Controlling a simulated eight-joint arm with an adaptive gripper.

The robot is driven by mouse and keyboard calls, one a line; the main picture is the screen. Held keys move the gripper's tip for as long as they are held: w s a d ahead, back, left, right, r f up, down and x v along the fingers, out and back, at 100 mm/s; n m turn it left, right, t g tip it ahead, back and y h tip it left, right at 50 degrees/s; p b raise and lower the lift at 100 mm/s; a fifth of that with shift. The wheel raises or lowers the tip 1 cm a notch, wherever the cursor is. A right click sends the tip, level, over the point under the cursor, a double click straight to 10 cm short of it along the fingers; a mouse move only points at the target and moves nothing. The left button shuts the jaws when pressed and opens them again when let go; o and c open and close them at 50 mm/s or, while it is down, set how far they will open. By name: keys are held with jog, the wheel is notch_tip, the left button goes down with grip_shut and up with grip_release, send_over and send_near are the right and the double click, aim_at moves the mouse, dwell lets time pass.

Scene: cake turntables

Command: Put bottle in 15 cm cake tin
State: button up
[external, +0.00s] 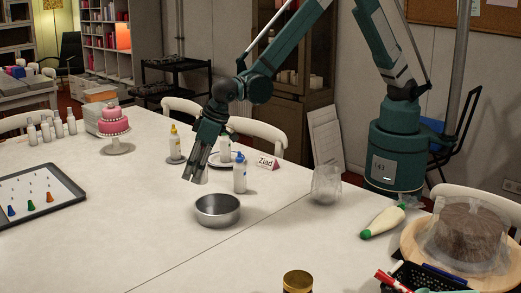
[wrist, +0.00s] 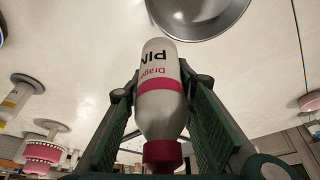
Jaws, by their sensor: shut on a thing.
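My gripper (external: 194,170) points down over the table, just behind and left of the metal cake tin (external: 218,210). It is shut on a white bottle (wrist: 158,85) with a pink label band and a dark pink cap. In the wrist view the bottle lies between the two green fingers (wrist: 160,110), cap toward the palm and base pointing away. In the external view the fingers hide most of the bottle. The tin is round, shallow and looks empty. Part of it shows at the top of the wrist view (wrist: 200,22), apart from the bottle.
A blue-capped bottle (external: 240,175) stands right of my gripper. A yellow-topped bottle (external: 175,145) and the Ziad sign (external: 267,162) are behind. A clear container (external: 326,186) and piping bag (external: 383,221) lie right. A tray (external: 70,208) is at left.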

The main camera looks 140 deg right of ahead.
send_over(213, 213)
jog(key=s+a, duration=0.1)
jog(key=shift+s+r+n, duration=0.15)
jog(key=shift+s+n, duration=0.05)
jog(key=shift+n, duration=0.1)
jog(key=shift+f+b, duration=0.4)
jog(key=shift+f, duration=2.75)
jog(key=shift+f, duration=1.85)
jog(key=shift+f+b, duration=0.15)
jog(key=shift+b, duration=0.25)
jog(key=o, duration=0.6)
jog(key=shift+o, duration=0.3)
